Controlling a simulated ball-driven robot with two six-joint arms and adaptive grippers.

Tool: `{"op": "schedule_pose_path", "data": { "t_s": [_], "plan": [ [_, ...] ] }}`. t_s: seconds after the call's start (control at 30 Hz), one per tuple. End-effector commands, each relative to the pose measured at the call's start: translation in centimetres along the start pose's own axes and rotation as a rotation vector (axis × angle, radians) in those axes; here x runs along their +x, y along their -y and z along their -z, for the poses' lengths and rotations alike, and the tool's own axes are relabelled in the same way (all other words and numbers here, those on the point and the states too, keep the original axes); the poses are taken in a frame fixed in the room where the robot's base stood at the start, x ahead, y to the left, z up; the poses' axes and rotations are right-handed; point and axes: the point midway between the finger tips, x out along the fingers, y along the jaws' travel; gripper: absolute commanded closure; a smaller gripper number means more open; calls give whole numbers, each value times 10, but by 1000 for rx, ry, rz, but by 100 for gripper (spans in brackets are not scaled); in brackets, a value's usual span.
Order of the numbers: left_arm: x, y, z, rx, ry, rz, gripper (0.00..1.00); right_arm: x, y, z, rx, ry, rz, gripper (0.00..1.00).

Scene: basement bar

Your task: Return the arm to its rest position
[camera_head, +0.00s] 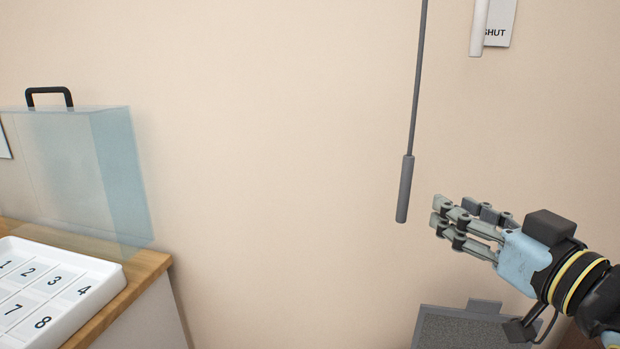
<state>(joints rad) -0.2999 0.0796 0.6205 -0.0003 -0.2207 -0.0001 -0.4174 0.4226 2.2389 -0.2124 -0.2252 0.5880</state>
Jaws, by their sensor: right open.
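My right gripper (447,220) comes in from the right with its fingers pointing left. It is open, with nothing seen between its fingers. A grey hanging rod (405,190) with a thicker handle at its lower end hangs just left of the fingertips, with a small gap in the picture. Whether they touch in depth is hard to tell, but they look apart. My left gripper is not in view.
A clear bluish box (125,175) with a black handle stands on a wooden counter (150,265) at left. A white numbered tray (105,290) lies in front of it. A sign reading "SHUT" (500,32) hangs top right. A grey panel (455,332) is below my gripper.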

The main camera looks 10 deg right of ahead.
Motion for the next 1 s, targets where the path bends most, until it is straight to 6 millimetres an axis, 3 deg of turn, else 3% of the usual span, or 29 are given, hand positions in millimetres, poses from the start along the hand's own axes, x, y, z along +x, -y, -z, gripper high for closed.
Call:
{"op": "schedule_pose_path", "data": {
  "t_s": [0.13,0.27,0.4,0.5,0.83,1.0],
  "plan": [
    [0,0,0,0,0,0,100,-7,-5,-18,-2,93,-61,59],
    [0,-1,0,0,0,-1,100,-30,-12,-60,-12,319,-164,59],
    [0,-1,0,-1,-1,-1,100,-74,-7,-108,-26,627,-226,59],
    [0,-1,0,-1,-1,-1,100,-107,2,-132,-34,812,-226,59],
    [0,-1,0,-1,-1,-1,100,-204,41,-166,-38,1268,-119,59],
    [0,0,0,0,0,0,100,-195,34,-221,-36,1298,-122,59]
  ]
}}
